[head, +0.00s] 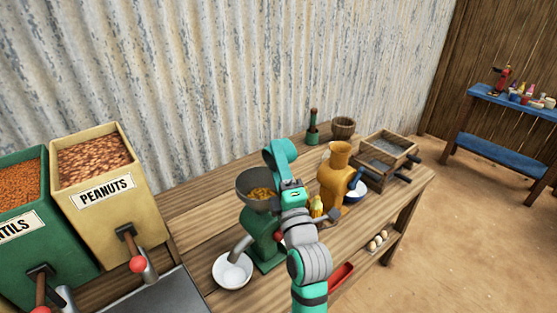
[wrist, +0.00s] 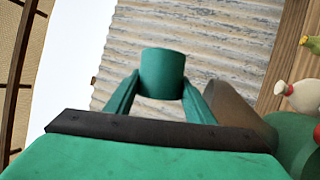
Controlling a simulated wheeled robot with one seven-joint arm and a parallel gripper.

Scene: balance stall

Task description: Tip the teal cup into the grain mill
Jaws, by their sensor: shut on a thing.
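The teal cup (head: 281,152) is held above the grain mill and looks tilted in the head view; what is inside it is hidden. In the wrist view the cup (wrist: 162,72) sits between the two fingers of my gripper (wrist: 160,92), which is shut on it. The grain mill (head: 264,238) has a green body and a grey hopper (head: 243,190). Yellow-brown grain (head: 261,192) lies in the hopper, just below and left of the cup. My arm hides part of the mill's right side.
A white bowl (head: 232,272) stands under the mill's spout. A green bottle (head: 312,130), a wooden mug (head: 343,127) and a wooden box (head: 388,160) stand farther back. A peanut bin (head: 110,215) is at the left.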

